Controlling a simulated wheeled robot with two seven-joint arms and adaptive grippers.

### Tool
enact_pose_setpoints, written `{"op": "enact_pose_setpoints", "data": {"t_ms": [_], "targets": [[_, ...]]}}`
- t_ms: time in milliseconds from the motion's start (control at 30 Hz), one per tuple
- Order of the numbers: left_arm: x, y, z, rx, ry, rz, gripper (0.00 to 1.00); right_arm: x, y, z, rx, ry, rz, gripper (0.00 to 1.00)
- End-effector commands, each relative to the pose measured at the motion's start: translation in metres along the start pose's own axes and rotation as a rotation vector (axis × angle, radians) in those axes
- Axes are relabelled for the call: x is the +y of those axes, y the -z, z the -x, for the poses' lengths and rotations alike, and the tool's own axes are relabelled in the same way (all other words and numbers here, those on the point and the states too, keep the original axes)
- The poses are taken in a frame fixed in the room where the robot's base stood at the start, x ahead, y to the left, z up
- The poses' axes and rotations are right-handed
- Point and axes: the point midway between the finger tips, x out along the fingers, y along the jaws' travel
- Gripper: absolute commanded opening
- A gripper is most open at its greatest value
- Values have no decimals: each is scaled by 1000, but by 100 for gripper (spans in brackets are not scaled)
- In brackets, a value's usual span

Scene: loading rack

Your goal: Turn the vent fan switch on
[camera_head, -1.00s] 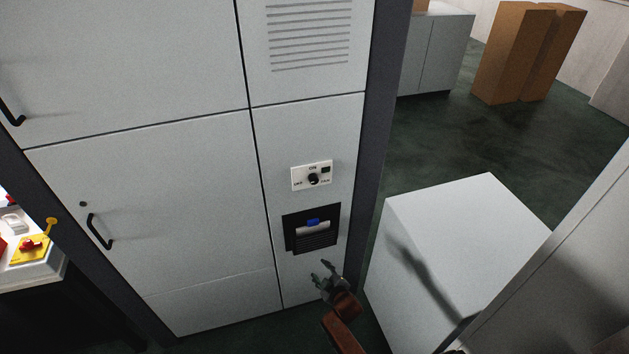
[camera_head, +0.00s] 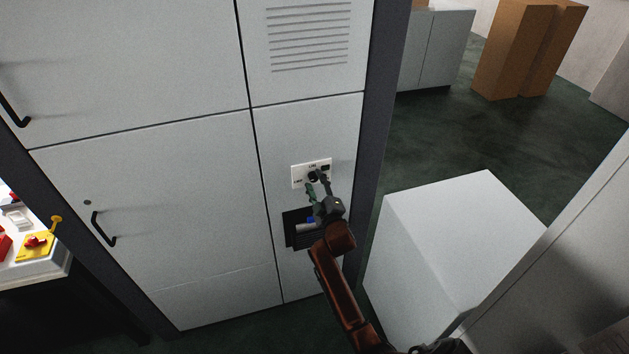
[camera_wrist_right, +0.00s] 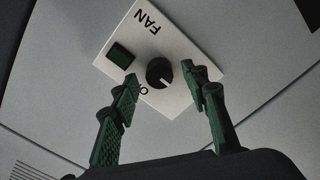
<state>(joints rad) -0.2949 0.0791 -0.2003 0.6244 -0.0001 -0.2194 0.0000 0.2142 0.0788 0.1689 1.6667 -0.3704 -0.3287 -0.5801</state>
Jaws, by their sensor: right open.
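The vent fan switch is a white plate (camera_head: 299,178) with a black round knob, on the lower right panel of the tall grey cabinet. In the right wrist view the plate (camera_wrist_right: 178,58) reads "FAN", and the knob (camera_wrist_right: 159,72) has a white pointer mark. A dark green square (camera_wrist_right: 121,55) sits beside the knob. My right gripper (camera_head: 317,181) is open, its fingertips near the knob. In the right wrist view its two green-padded fingers (camera_wrist_right: 163,88) stand on either side of the knob, apart from it. My left gripper is not in view.
A black recessed slot (camera_head: 291,232) with a blue and white item (camera_head: 308,223) is just below the switch, partly hidden by my gripper. A white box (camera_head: 450,235) stands right of the cabinet. A table with red and yellow items (camera_head: 38,243) is at far left.

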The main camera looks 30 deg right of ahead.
Motion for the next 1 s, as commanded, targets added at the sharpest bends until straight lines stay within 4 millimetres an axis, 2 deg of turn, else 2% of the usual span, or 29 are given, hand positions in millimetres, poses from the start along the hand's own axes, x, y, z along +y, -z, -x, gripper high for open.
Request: {"op": "enact_pose_setpoints", "data": {"t_ms": [133,400,1000], "targets": [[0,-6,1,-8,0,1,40,0,-1,-10,-2,1,-1,42],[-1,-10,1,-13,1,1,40,0,-1,-11,-1,1,-1,42],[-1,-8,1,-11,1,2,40,0,-1,-11,-1,1,-1,1]]}}
